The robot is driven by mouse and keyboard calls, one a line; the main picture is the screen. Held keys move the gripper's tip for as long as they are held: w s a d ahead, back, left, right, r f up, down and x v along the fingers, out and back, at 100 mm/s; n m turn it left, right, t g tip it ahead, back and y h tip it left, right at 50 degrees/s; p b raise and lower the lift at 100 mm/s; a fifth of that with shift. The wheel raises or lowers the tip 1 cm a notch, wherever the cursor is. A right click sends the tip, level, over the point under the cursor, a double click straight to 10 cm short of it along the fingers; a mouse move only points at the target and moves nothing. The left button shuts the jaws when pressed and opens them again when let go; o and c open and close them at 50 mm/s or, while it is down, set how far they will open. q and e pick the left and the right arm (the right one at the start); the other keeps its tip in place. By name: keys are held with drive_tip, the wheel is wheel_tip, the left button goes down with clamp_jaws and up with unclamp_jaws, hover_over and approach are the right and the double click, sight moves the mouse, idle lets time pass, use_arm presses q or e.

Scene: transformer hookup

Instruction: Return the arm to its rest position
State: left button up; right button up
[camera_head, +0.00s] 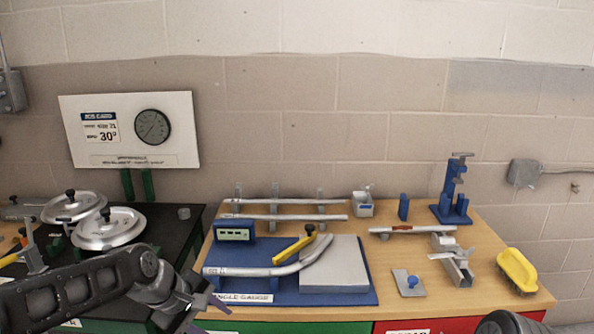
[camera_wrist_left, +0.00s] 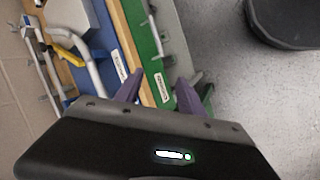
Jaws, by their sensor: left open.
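My left arm comes in from the left in the head view, low in front of the benches. Its gripper (camera_head: 207,304) is near the front edge where the black bench meets the wooden bench. In the left wrist view the gripper's two purple fingers (camera_wrist_left: 157,88) stand apart with nothing between them. Below them I see the green bench front and the grey floor. A dark rounded piece at the bottom right edge of the head view may be part of my right arm; no right gripper shows.
The wooden bench (camera_head: 510,287) holds a bent pipe (camera_head: 285,266) on a blue angle gauge (camera_head: 365,297), straight pipes on a rack, a yellow-handled tool (camera_head: 290,250) and a yellow brush (camera_head: 517,270). Two round metal lids (camera_head: 108,228) sit on the black bench. A gauge board (camera_head: 130,130) stands behind.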

use_arm(q)
drive_tip(key=s+d+f+m, duration=0.3)
drive_tip(key=f, duration=0.9)
drive_tip(key=s+d+f+m, duration=0.2)
drive_tip(key=f+m, duration=0.2)
drive_tip(key=f, duration=0.8)
drive_tip(key=s+d+f+m+g, duration=0.1)
drive_tip(key=s+d+f+g, duration=0.1)
drive_tip(key=s+f, duration=0.4)
drive_tip(key=s+d+f+g, duration=0.2)
drive_tip(key=s+f, duration=0.5)
drive_tip(key=s, duration=0.7)
drive_tip(key=shift+s+d+f+m, duration=0.15)
drive_tip(key=shift+s+d+m, duration=0.2)
drive_tip(key=shift+d+m, duration=0.05)
drive_tip(key=shift+c, duration=0.6)
